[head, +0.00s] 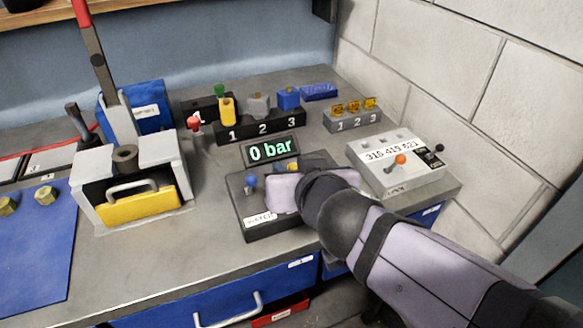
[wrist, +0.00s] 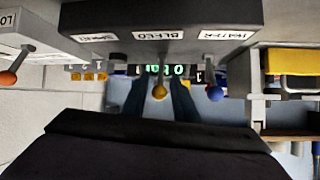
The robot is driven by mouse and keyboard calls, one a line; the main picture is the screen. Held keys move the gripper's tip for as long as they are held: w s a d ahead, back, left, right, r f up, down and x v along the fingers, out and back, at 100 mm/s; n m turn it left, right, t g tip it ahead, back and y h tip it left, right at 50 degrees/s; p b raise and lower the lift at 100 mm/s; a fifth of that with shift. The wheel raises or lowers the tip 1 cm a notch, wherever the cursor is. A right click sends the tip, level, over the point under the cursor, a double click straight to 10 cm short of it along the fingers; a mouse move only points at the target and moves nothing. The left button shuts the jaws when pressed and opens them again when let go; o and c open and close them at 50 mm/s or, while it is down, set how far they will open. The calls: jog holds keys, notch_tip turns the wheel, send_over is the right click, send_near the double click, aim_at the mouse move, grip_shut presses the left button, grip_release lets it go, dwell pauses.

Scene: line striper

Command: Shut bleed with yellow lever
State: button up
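The bleed lever with its yellow ball knob (wrist: 160,91) shows in the middle of the wrist view, below the BLEED label (wrist: 158,34) in that upside-down picture. My gripper (wrist: 162,79) has one dark finger on each side of the knob, with gaps between. It looks open; contact with the lever cannot be told. In the head view the dark lever box (head: 262,222) stands at the bench front, and my gripper and wrist hide much of its right part. The blue-knobbed lever (head: 251,182) stands at the left, labelled WATER (wrist: 226,34) in the wrist view.
The display (head: 269,149) behind the box reads 0 bar. A white panel with an orange-knobbed lever (head: 401,159) stands close to the right of my wrist. A numbered rack (head: 262,129) stands behind. A grey and yellow machine (head: 138,207) is at the left.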

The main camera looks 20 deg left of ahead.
jog(key=shift+r+p, duration=4.8)
jog(key=shift+r, duration=0.2)
jog(key=w+d+f+m+g+h+p, duration=0.1)
jog(key=w+d+f+m+h+p, duration=0.2)
jog(key=d, duration=0.6)
jog(key=w+d+f+g+h+p, duration=0.15)
jog(key=d+f+h, duration=0.35)
jog(key=d, duration=0.5)
jog(key=s+d+f+m+g+p, duration=0.3)
jog(key=s+d+f+g, duration=0.4)
jog(key=s+d, duration=0.6)
jog(key=shift+s+d+f+p, duration=0.4)
jog(key=shift+f+p, duration=0.2)
jog(key=shift+p, duration=0.3)
